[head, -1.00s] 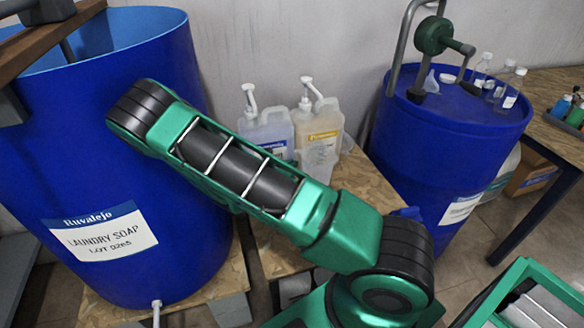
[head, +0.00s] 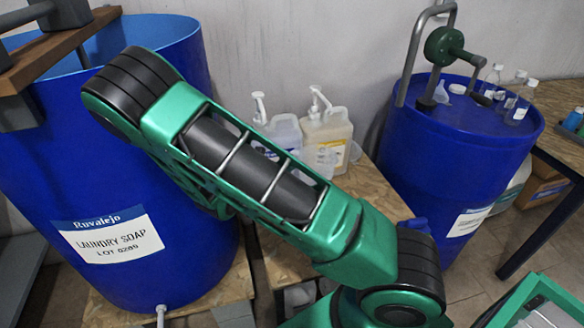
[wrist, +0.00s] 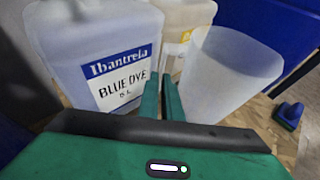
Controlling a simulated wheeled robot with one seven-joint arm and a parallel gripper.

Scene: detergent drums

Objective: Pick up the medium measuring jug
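A translucent white, cup-like measuring jug (wrist: 232,68) stands upright on the wood board in the wrist view, right of my gripper (wrist: 160,80). Only one jug is clear there, so I cannot compare sizes. In the head view the jug (head: 322,163) shows faintly in front of the yellow-labelled bottle, partly behind my arm. The gripper is hidden in the head view.
Two pump bottles stand behind my arm; the yellow-labelled one (head: 330,132) is right of the blue-dye one. Large blue drums stand left (head: 190,260) and right (head: 440,150). A small blue-and-green object (wrist: 290,113) lies right of the jug. Bare board (wrist: 265,110) shows between.

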